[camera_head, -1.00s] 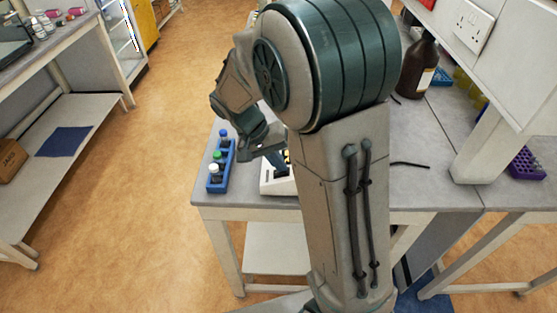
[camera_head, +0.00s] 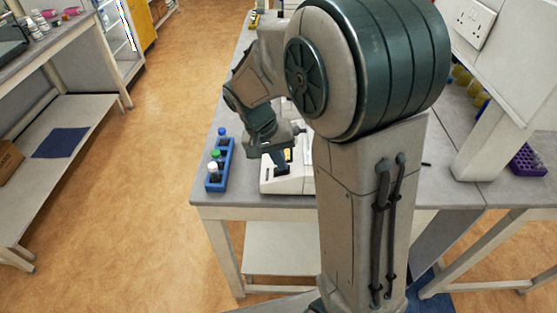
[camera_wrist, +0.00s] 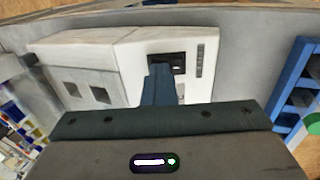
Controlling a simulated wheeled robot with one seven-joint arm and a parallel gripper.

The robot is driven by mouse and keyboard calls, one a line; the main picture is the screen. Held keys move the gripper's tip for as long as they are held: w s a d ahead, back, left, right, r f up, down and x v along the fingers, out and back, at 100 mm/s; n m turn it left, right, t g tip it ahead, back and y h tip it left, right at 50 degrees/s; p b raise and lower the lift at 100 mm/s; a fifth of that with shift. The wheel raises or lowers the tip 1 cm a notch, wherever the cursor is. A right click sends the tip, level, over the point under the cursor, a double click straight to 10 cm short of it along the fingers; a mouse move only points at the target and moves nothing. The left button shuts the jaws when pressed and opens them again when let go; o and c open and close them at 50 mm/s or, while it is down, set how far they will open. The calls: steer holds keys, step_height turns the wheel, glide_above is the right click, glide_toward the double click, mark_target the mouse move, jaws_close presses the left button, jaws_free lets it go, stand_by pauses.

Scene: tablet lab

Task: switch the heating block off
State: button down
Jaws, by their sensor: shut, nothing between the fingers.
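The heating block (camera_head: 285,186) is a white box on the near end of the bench, partly hidden behind my arm. In the wrist view the white block (camera_wrist: 125,62) shows two dark square openings on its left part and a dark recessed panel (camera_wrist: 179,60) on its right part. A small orange patch (camera_head: 287,154) shows beside my fingers in the head view. My gripper (camera_head: 281,166) is shut and empty, pointing down over the block. In the wrist view its fingertips (camera_wrist: 159,68) overlap the left of the dark panel; I cannot tell whether they touch it. The switch's position is not readable.
A blue rack (camera_head: 214,183) with several capped bottles stands just left of the block; its edge also shows in the wrist view (camera_wrist: 291,85). A purple rack (camera_head: 529,161) lies far right, below a white wall unit with a socket (camera_head: 473,22). Bare bench surrounds the block's front.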

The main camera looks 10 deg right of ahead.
steer(key=shift+s+f, duration=0.25)
steer(key=shift+f, duration=0.3)
steer(key=shift+w+a+f, duration=0.15)
steer(key=shift+a+f, duration=0.05)
steer(key=shift+a, duration=0.65)
steer(key=shift+w+d+r, duration=0.1)
steer(key=shift+r, duration=0.25)
steer(key=p+v, duration=0.1)
steer(key=v, duration=1.3)
steer(key=shift+w+r+p, duration=0.2)
steer(key=shift+w+p, duration=0.05)
steer(key=shift+p, duration=0.1)
steer(key=shift+s+d, duration=0.1)
steer(key=shift+d, duration=0.1)
steer(key=s+d+f+n+t+y, duration=0.1)
steer(key=s+d, duration=0.3)
steer(key=s, duration=0.4)
steer(key=s+d+f+n+t+y, duration=0.2)
steer(key=s+d+f+t, duration=0.1)
steer(key=s, duration=0.5)
steer(key=shift+d+y, duration=0.4)
steer(key=shift+d, duration=0.05)
